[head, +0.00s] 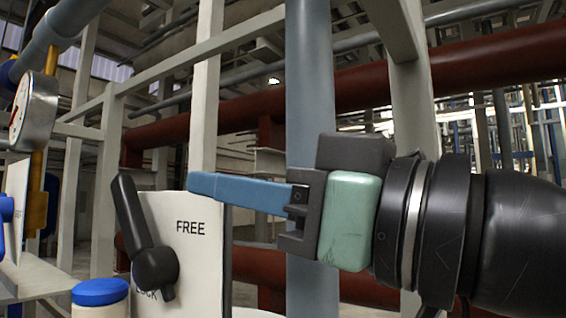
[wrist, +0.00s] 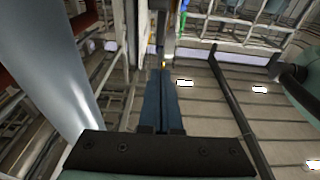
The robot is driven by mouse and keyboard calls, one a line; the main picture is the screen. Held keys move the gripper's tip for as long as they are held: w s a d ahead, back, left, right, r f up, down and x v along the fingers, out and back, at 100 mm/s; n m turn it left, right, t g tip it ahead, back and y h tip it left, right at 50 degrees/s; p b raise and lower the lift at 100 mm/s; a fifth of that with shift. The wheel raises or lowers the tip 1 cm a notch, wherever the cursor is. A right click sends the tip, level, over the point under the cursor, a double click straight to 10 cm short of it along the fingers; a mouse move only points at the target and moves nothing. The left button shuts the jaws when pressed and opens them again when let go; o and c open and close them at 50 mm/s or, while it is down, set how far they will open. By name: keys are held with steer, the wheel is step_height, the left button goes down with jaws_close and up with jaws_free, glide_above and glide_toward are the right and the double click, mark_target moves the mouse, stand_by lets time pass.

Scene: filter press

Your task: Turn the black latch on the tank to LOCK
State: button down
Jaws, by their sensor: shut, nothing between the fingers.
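The black latch (head: 134,222) sits on a white plate (head: 205,250) at the lower left of the head view. Its long arm points up and slightly left from the round hub. The word FREE is printed on the plate to the right of the latch; the word LOCK below is partly hidden behind the hub. My gripper (head: 192,182) has its blue fingers shut and empty, pointing left. In the picture its tips are right of the latch arm, with a gap between them. In the wrist view the fingers (wrist: 162,75) lie together; I cannot make out the latch there.
A round gauge (head: 35,112) and a blue handle (head: 6,209) are at the far left. A blue-capped container (head: 100,292) stands at the lower left. A thick blue-grey pipe (head: 309,90) rises behind my gripper, with red pipes (head: 480,70) farther back.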

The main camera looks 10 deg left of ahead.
mark_target(131, 197)
steer(key=shift+w+a+f+p, duration=0.25)
steer(key=shift+w+a+p, duration=0.45)
steer(key=shift+a, duration=0.75)
steer(key=shift+w+a+f+p, duration=0.2)
steer(key=shift+w+a+p, duration=0.15)
steer(key=shift+a+p, duration=0.9)
steer(key=shift+w+a+f+p, duration=0.25)
steer(key=shift+w+a+p, duration=0.3)
steer(key=shift+a, duration=1.15)
